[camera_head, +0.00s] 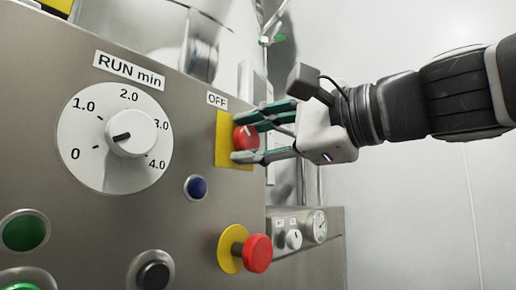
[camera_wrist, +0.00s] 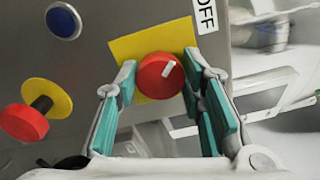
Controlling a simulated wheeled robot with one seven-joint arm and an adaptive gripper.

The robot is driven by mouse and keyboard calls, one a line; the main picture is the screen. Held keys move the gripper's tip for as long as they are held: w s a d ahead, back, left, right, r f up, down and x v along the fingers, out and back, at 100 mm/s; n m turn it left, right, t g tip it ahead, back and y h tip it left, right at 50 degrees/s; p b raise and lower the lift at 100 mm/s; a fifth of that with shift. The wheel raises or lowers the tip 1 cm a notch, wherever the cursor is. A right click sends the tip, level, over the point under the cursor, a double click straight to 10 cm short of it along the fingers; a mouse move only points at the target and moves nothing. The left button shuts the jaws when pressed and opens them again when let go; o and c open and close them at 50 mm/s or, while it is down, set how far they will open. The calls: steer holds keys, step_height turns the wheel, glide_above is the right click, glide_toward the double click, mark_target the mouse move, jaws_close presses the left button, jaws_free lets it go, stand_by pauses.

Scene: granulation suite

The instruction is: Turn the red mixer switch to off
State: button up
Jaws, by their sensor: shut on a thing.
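The red mixer switch (camera_head: 240,138) is a round red knob with a white mark, on a yellow plate (camera_head: 222,140) below an OFF label (camera_head: 217,99). It also shows in the wrist view (camera_wrist: 157,77), where the white mark points up and to the right, toward the OFF label (camera_wrist: 205,15). My gripper (camera_head: 259,137) comes from the right, its teal-padded fingers above and below the knob. In the wrist view the fingers (camera_wrist: 160,92) flank the knob on both sides, shut on it. Part of the knob is hidden by the fingers in the head view.
A white RUN min dial (camera_head: 115,138) is at the left. A blue button (camera_head: 196,187) and a red mushroom button on a yellow collar (camera_head: 257,253) sit below the switch. Green (camera_head: 25,231) and black (camera_head: 153,275) buttons are lower left.

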steer(key=o, duration=1.1)
steer(key=shift+o, duration=0.2)
steer(key=v, duration=1.2)
